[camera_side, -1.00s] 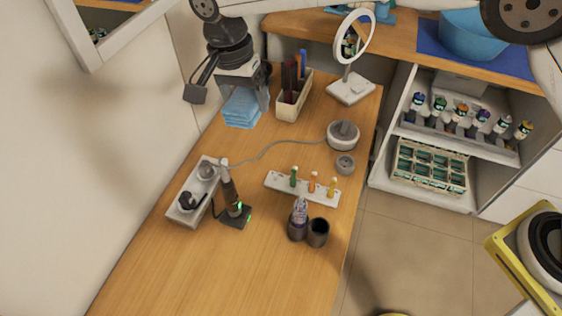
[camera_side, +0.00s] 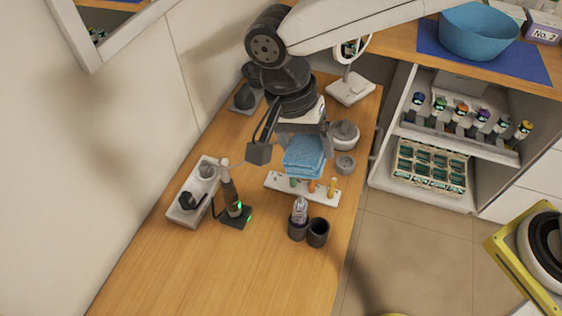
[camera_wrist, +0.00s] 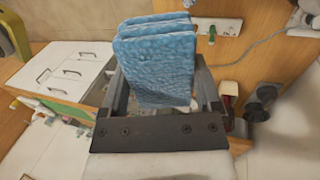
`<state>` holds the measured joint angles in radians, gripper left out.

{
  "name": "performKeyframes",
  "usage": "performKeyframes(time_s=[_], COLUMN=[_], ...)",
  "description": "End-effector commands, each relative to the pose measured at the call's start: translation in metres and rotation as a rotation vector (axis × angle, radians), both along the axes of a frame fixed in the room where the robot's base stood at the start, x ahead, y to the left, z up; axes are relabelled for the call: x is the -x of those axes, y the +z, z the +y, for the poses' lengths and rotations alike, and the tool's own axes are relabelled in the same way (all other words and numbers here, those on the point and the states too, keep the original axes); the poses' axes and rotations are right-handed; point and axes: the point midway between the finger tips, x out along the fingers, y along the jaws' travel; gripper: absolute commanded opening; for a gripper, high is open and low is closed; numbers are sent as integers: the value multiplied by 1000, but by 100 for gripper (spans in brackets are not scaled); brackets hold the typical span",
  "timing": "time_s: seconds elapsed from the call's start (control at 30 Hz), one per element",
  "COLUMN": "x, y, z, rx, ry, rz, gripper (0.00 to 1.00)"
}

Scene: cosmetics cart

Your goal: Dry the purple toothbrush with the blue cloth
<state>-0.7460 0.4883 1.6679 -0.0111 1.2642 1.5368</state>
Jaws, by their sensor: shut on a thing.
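My gripper (camera_side: 302,142) is shut on the folded blue cloth (camera_side: 303,160) and holds it above the table, over the white rack (camera_side: 278,187). In the wrist view the cloth (camera_wrist: 155,65) stands between the two fingers and hides much of what lies beyond. A pale purple and white item (camera_side: 300,208) stands upright in a dark cup in front of the cloth. I cannot tell whether it is the purple toothbrush. No other purple brush is clearly seen on the table.
An empty-looking dark cup (camera_side: 318,233) stands beside the filled one. A grey tray (camera_side: 186,206) and a dark charging stand (camera_side: 234,215) are to the left. A round mirror stand (camera_side: 349,90) is behind. The table's front is clear.

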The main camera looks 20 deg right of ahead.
Motion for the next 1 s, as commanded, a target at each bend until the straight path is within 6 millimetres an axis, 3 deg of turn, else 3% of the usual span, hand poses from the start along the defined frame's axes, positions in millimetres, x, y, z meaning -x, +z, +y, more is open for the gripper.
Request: performKeyframes(time_s=[0.43,1.0], x=[4,4], y=[-45,-57], z=[-2,-2], rx=[15,16], ry=[0,0], rz=[15,16], gripper=[34,34])
